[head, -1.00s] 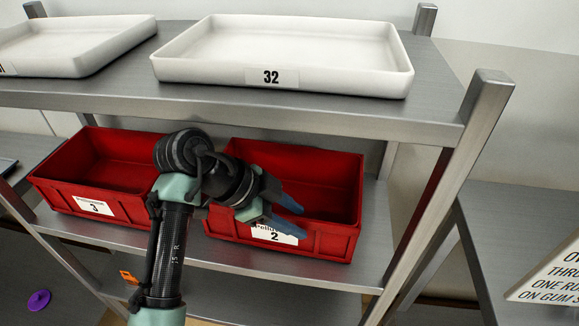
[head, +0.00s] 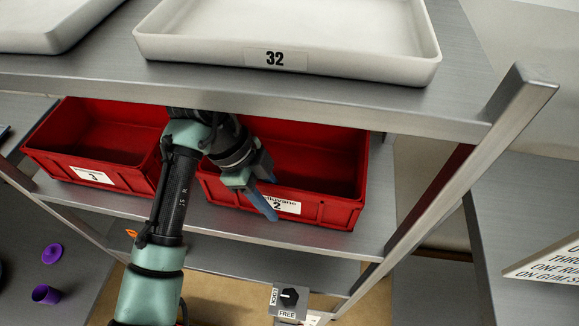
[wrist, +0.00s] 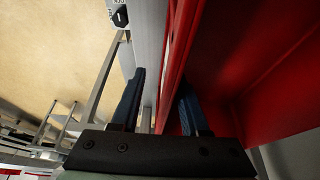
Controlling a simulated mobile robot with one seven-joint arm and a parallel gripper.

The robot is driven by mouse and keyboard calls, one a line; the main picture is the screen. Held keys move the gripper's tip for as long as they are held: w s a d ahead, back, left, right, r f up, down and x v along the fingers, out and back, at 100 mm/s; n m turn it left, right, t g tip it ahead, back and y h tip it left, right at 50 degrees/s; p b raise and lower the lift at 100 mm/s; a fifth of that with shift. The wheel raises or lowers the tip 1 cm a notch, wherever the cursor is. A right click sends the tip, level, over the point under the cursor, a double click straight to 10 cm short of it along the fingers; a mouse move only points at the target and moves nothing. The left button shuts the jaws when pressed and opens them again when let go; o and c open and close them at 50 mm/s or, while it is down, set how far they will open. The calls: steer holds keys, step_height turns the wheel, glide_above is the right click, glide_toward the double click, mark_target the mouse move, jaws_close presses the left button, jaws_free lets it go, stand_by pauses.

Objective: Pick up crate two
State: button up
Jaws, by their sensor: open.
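Crate two is a red open crate (head: 320,165) with a white label reading 2, on the shelf under the white tray. It looks empty where its inside shows; my arm hides part of its left side. My gripper (head: 266,199) is at its front wall, just left of the label. In the wrist view my gripper (wrist: 160,105) is open, with the crate's red front wall (wrist: 182,60) between its two dark blue fingers. One finger is outside the wall and the other inside. I cannot tell whether either finger touches it.
A second red crate (head: 95,140), labelled 3, stands close on the left. A metal post (head: 455,190) stands at the right. A dial marked FREE (head: 288,297) shows below.

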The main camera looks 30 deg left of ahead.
mark_target(307, 223)
steer(key=shift+w+d, duration=0.1)
steer(key=shift+d, duration=0.35)
steer(key=d, duration=0.3)
steer(key=shift+w, duration=0.35)
steer(key=shift+b+x, duration=0.45)
steer(key=shift+x, duration=0.4)
steer(key=shift+f, duration=0.6)
steer(key=shift+c, duration=0.2)
jaws_close()
steer(key=shift+w+r, duration=0.1)
